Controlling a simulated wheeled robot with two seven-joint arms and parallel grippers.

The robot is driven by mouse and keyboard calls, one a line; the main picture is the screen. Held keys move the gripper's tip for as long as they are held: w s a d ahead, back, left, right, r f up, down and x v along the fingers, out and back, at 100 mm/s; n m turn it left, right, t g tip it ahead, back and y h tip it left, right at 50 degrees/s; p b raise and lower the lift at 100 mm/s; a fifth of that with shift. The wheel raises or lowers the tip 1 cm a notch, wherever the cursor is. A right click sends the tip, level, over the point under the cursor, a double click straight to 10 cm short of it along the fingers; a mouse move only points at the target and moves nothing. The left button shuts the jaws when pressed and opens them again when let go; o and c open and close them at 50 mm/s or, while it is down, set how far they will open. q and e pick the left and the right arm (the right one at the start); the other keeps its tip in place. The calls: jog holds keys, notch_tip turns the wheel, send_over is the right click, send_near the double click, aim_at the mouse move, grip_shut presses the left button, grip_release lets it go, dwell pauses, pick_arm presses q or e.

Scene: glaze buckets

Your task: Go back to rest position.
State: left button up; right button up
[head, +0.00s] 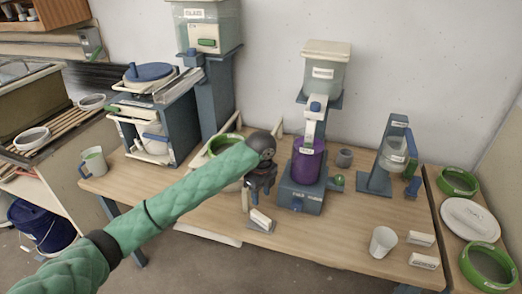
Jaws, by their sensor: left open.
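My left arm in a green quilted sleeve reaches from the lower left across the wooden table (330,235). My left gripper (257,200) is at its end, pointing down over the front middle of the table. It is open, with nothing visible between its fingers. A small labelled white block (261,218) is just below the fingers; I cannot tell if they touch. A bucket with a green rim (222,143) is behind the arm and partly hidden by it. My right gripper is not in view.
A mixer with a purple container (307,163) stands right of the gripper. A white cup (383,242) and labelled blocks (423,261) are at the front right. A mug (94,163) is at the left. Green rings (459,181) lie on the right side table.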

pick_arm(q)
jog(key=s+f+n+t+h, duration=0.1)
jog(key=s+f+n+h, duration=0.1)
jog(key=s+f+n, duration=0.45)
jog(key=s+f+n+t+h, duration=0.1)
jog(key=s+f+n+h, duration=0.2)
jog(key=s, duration=0.7)
jog(key=s+a+f+n+t+y, duration=0.1)
jog(key=s+a+f+n+y, duration=0.1)
jog(key=s+a+n, duration=0.7)
jog(key=s+a+f+n+t+y, duration=0.1)
jog(key=s+a+f+n+y, duration=0.15)
jog(key=s+a+n, duration=0.7)
notch_tip(320, 180, down, 21)
jog(key=a+m+g, duration=0.1)
jog(key=m, duration=0.3)
jog(key=s+f, duration=0.4)
jog(key=f, duration=0.8)
jog(key=s+f+g, duration=0.1)
jog(key=s+f, duration=0.3)
jog(key=f, duration=0.8)
jog(key=shift+d+f, duration=0.15)
jog(key=shift+d, duration=0.05)
